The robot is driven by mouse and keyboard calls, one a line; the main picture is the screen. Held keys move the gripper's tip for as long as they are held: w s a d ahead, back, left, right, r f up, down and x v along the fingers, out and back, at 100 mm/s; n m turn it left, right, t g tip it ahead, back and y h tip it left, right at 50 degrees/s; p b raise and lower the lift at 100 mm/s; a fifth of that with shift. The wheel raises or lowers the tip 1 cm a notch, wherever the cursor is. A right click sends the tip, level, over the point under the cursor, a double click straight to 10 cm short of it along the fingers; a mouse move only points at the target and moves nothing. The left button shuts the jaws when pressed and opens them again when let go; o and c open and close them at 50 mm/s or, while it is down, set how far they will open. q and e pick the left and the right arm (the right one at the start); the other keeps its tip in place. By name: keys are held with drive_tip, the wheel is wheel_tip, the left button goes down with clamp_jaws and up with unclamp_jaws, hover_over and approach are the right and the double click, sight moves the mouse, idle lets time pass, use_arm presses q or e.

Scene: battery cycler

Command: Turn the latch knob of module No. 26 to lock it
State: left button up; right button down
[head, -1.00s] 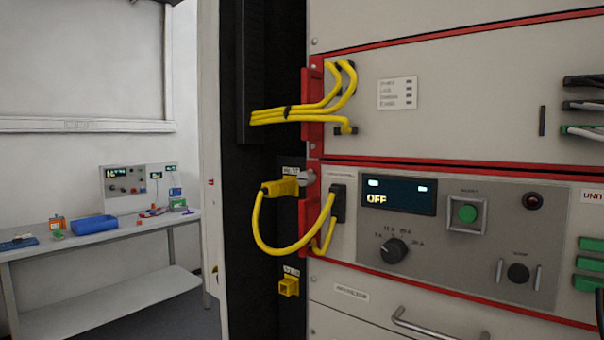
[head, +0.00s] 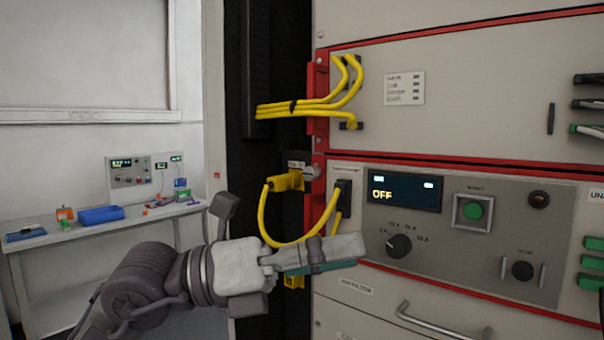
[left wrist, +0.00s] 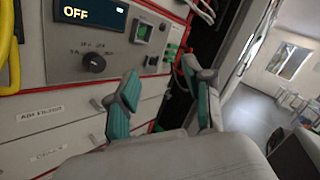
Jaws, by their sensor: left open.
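A small grey knob (head: 312,172) sits at the left edge of the lower module (head: 450,220), next to a yellow plug (head: 286,181) and a small label too blurred to read. I see no readable number 26. The module has a display (head: 403,191) reading OFF and a black rotary dial (head: 398,246); the dial also shows in the left wrist view (left wrist: 93,63). My left gripper (head: 345,252) is in front of the module's lower left, below the grey knob and apart from it. Its teal-padded fingers are open and empty in the left wrist view (left wrist: 165,98). My right gripper is not in view.
Yellow cables (head: 262,222) loop just above my left gripper, and more run to the upper module (head: 450,90). A metal handle (head: 440,325) juts out below. A bench (head: 75,238) with a blue bin (head: 100,215) stands at the far left.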

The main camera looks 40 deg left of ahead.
use_arm(q)
drive_tip(key=a+r+n+t+y, duration=0.2)
drive_tip(key=a+r+t+y, duration=0.15)
drive_tip(key=a+y, duration=0.45)
drive_tip(key=n+t+y, duration=0.2)
drive_tip(key=n+y, duration=0.2)
drive_tip(key=y, duration=0.2)
approach(307, 172)
drive_tip(key=w+p, duration=0.8)
drive_tip(key=shift+d+r, duration=0.1)
drive_tip(key=shift+d, duration=0.25)
drive_tip(key=shift+w+m, duration=0.25)
drive_tip(key=shift+m, duration=0.05)
clamp_jaws()
